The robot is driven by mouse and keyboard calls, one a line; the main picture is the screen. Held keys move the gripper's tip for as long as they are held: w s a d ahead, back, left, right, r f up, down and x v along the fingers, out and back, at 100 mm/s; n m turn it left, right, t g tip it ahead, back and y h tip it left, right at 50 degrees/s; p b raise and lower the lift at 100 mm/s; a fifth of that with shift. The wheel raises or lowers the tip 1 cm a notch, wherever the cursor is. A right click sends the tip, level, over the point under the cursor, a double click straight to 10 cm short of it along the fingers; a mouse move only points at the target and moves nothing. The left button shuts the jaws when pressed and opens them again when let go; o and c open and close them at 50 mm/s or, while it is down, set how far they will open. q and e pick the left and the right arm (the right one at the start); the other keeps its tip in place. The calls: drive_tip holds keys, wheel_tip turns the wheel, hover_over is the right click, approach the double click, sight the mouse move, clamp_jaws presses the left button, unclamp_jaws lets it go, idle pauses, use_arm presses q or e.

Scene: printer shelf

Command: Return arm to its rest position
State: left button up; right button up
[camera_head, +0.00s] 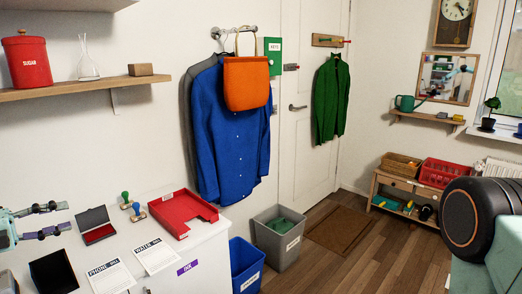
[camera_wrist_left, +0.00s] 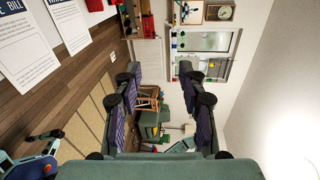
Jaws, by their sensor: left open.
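My left gripper (camera_head: 68,216) comes in from the left edge of the head view. Its two fingers are spread apart, with nothing between them. It is above the left end of the white cabinet top, near an open dark case with a red inside (camera_head: 98,233) and a black open box (camera_head: 54,272). In the left wrist view the left gripper (camera_wrist_left: 160,72) also shows with its fingers apart and empty, facing across the room. My right gripper is not seen in either view.
On the white cabinet (camera_head: 205,264) are a red tray (camera_head: 184,228), two stamps, a phone bill (camera_head: 112,278) and a water bill (camera_head: 155,256). A wall shelf (camera_head: 85,89) hangs above. Blue and grey bins stand beside the cabinet. Wooden floor beyond is mostly clear.

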use_arm(q)
drive_tip(key=s+d+f+m+g+y+b, duration=0.1)
drive_tip(key=d+f+m+g+y+b, duration=0.15)
drive_tip(key=d+f+m, duration=0.55)
drive_tip(key=d+f+m+g+y+b, duration=0.1)
drive_tip(key=d+f+m+g+b, duration=0.25)
drive_tip(key=f, duration=0.95)
drive_tip(key=s+d+f+m+g+y+b, duration=0.1)
drive_tip(key=s+d+f+m+g, duration=0.1)
drive_tip(key=s+d+f+m, duration=0.3)
drive_tip(key=s+d+f+m+g+y+b, duration=0.2)
drive_tip(key=s+d+f, duration=0.15)
drive_tip(key=f, duration=0.45)
drive_tip(key=s+d+f+m+y+b, duration=0.1)
drive_tip(key=s+d+f+m+b, duration=0.2)
drive_tip(key=s+f+m, duration=0.2)
drive_tip(key=s+d+f+m+g+y+b, duration=0.1)
drive_tip(key=s+f+m, duration=0.3)
drive_tip(key=s+m, duration=0.7)
drive_tip(key=s+d+f+m+g+y+b, duration=0.1)
drive_tip(key=s+d+f+m+b, duration=0.3)
drive_tip(key=s+m, duration=0.5)
drive_tip(key=shift+d+f+m+y+b, duration=0.35)
drive_tip(key=shift+f+m+y, duration=0.3)
drive_tip(key=shift+f+m, duration=0.15)
drive_tip(key=shift+s+a, duration=0.1)
